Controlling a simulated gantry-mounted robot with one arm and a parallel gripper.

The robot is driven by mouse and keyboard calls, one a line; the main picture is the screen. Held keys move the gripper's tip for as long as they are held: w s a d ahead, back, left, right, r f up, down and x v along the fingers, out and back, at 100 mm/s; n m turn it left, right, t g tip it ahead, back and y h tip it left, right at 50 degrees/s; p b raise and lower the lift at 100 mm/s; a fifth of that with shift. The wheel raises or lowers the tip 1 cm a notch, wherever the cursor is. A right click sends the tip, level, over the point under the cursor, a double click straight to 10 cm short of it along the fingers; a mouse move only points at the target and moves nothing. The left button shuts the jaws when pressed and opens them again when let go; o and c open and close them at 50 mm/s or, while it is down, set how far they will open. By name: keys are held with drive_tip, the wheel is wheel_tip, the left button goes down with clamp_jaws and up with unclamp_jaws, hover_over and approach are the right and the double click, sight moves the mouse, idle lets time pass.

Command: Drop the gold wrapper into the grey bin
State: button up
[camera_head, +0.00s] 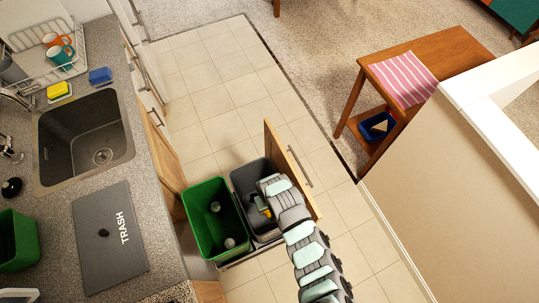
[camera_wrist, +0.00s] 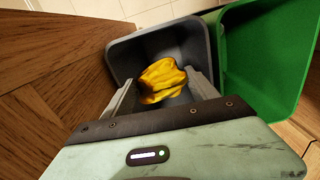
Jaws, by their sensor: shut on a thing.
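The gold wrapper (camera_wrist: 162,80) is crumpled and shows between my gripper's fingers in the wrist view. My gripper (camera_wrist: 163,92) is shut on it. The wrapper is over the mouth of the grey bin (camera_wrist: 118,55), with the bin's inside behind it. In the head view the grey bin (camera_head: 241,178) stands in a pulled-out drawer, and my gripper (camera_head: 262,207) is at its opening. My arm hides part of the bin. A small bit of the wrapper (camera_head: 259,202) shows beside the gripper.
A green bin (camera_head: 207,190) with a few small round things inside stands left of the grey one. The wooden drawer front (camera_head: 285,165) rises close on the right. A grey TRASH lid (camera_head: 100,260) lies on the counter beside the sink (camera_head: 60,140). The tiled floor beyond is clear.

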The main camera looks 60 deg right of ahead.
drive_tip(key=shift+r, duration=0.1)
drive_tip(key=o, duration=1.4)
drive_tip(key=shift+c, duration=0.2)
wheel_tip(320, 180, up, 10)
drive_tip(key=shift+w+f, duration=0.1)
drive_tip(key=shift+f, duration=0.15)
drive_tip(key=shift+r, duration=0.6)
